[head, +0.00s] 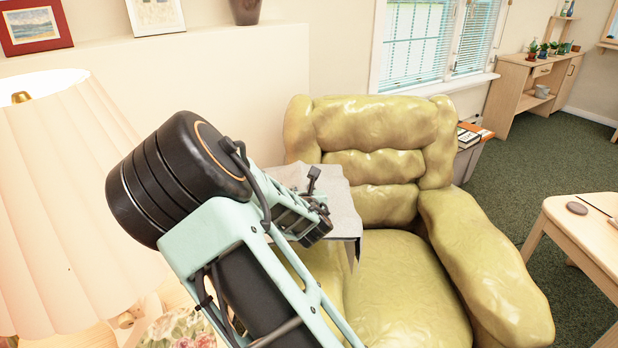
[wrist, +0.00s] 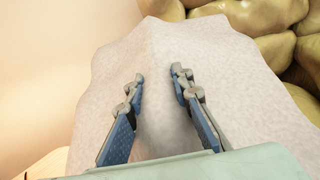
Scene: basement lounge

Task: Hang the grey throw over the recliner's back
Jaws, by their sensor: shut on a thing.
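The recliner (head: 385,205) is glossy olive-yellow and faces me, with its padded back (head: 375,122) against the wall side. The grey throw (head: 345,208) hangs from my gripper (head: 318,205) in front of the left part of the recliner. In the wrist view the throw (wrist: 160,60) spreads out beneath and beyond the fingers of my gripper (wrist: 157,80), with a raised fold running between them. My gripper is shut on the throw. Part of the recliner (wrist: 260,15) shows past the throw's far edge. My arm hides the recliner's left armrest and some of the throw.
A pleated lamp (head: 60,200) stands close on the left. A wall ledge (head: 200,50) with pictures runs behind. A small table with books (head: 470,135) is right of the recliner's back, and a wooden table (head: 585,235) is at the right. Green carpet is open between them.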

